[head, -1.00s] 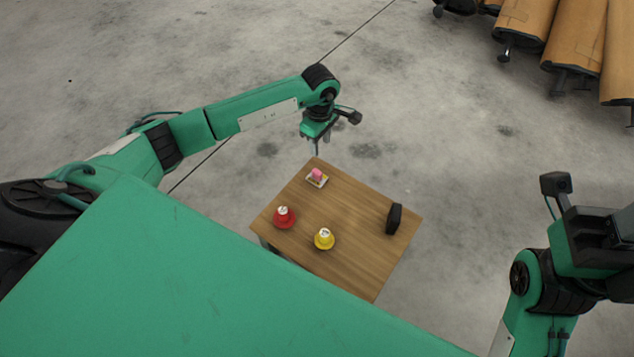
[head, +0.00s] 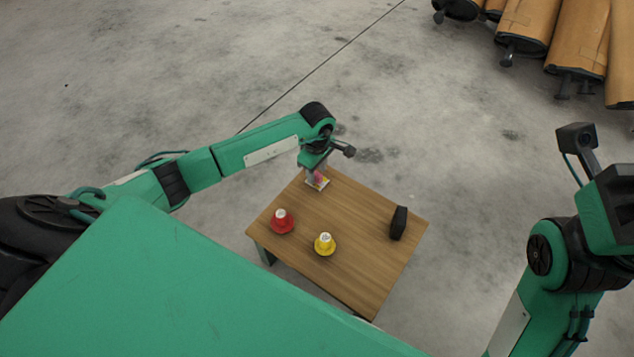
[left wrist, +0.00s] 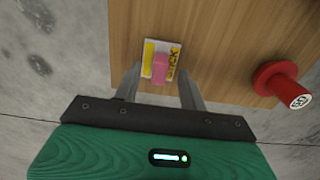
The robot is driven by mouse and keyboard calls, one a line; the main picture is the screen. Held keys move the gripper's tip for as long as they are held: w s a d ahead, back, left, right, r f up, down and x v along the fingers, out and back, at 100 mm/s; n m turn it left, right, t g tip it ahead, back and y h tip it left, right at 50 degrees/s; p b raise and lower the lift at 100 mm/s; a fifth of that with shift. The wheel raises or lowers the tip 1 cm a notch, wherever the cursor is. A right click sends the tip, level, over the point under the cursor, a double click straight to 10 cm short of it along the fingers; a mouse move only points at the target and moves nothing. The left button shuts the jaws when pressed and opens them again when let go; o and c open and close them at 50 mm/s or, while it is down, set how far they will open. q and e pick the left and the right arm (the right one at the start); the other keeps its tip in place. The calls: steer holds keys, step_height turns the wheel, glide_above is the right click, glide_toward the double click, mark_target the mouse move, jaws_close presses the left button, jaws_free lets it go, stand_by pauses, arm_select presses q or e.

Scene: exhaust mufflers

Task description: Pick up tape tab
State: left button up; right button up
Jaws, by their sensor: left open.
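The tape tab (left wrist: 159,70) is a pink piece on a small white and yellow card (left wrist: 148,48) with printed letters. The card lies at the wooden table's far corner, and it also shows in the head view (head: 322,186), partly covered by my gripper. My left gripper (head: 317,176) is over the card, pointing down. In the left wrist view its two fingers (left wrist: 160,76) are apart, one on each side of the pink piece, with nothing held. Whether they touch the card cannot be told. My right arm is at the right edge, its fingers outside the picture.
On the wooden table (head: 350,265) stand a red cone-shaped piece (head: 282,223), a yellow one (head: 325,244) and a black upright object (head: 398,223). The table's middle is clear. Brown wrapped mufflers (head: 527,28) lie at the back right on concrete floor.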

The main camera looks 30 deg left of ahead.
arm_select(q)
step_height(320, 180, down, 2)
steer(key=shift+b, duration=0.3)
jaws_close()
steer(key=shift+r, duration=0.15)
